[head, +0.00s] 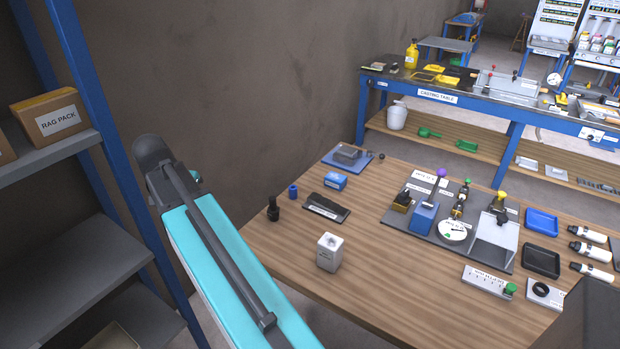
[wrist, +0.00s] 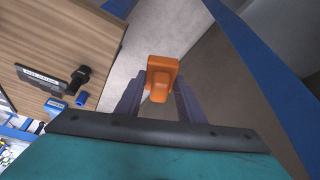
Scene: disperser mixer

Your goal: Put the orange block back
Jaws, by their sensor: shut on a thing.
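The orange block (wrist: 161,76) shows in the wrist view between the two fingers of my gripper (wrist: 158,95). My gripper is shut on it and holds it off the table, over the floor beyond the table's edge. In the head view my teal arm reaches up at the left, between the shelf rack and the table. The gripper's fingers and the orange block are hidden there.
The wooden table (head: 380,290) carries a white block (head: 329,252), a black bottle (head: 273,208), a blue box (head: 334,181) and a grey mixer board (head: 400,229). A blue-framed rack with grey shelves (head: 50,160) holds a rag pack box (head: 52,118) at the left.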

